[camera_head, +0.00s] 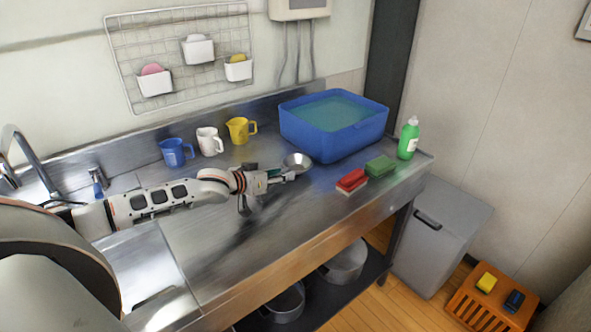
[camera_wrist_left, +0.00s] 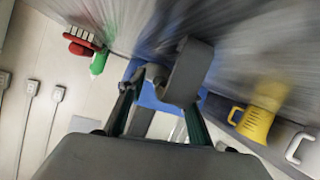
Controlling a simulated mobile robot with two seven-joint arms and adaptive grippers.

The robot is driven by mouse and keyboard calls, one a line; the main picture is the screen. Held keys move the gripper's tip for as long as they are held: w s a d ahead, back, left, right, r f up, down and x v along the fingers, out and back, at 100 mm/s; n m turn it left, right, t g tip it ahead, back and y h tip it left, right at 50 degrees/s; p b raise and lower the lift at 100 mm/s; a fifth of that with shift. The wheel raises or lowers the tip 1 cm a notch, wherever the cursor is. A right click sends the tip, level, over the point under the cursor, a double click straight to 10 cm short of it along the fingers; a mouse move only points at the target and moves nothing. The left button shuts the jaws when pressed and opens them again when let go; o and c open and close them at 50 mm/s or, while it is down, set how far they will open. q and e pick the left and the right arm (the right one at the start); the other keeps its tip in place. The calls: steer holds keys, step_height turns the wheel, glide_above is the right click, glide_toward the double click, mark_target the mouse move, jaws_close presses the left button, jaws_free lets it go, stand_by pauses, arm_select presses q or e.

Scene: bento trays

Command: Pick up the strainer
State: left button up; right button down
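The strainer (camera_head: 298,161), a small shiny metal bowl, shows in the head view on or just above the steel counter, in front of the blue basin. My left gripper (camera_head: 287,177) reaches in from the left, its fingertips at the near side of the bowl. The strainer's handle cannot be made out. In the left wrist view the grey fingertips of my left gripper (camera_wrist_left: 165,75) are close to each other; whether they grip anything is unclear, and no bowl can be made out there. My right gripper is not in view.
A blue basin (camera_head: 318,137) of water stands behind the strainer. Blue (camera_head: 174,153), white (camera_head: 208,142) and yellow (camera_head: 237,130) cups stand to its left. A red sponge (camera_head: 351,180), green sponge (camera_head: 380,165) and green bottle (camera_head: 408,138) lie or stand right. The front counter is clear.

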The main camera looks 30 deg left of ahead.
arm_select(q)
steer(key=shift+w+d+f, duration=0.1)
steer(key=shift+w, duration=0.2)
jaws_close()
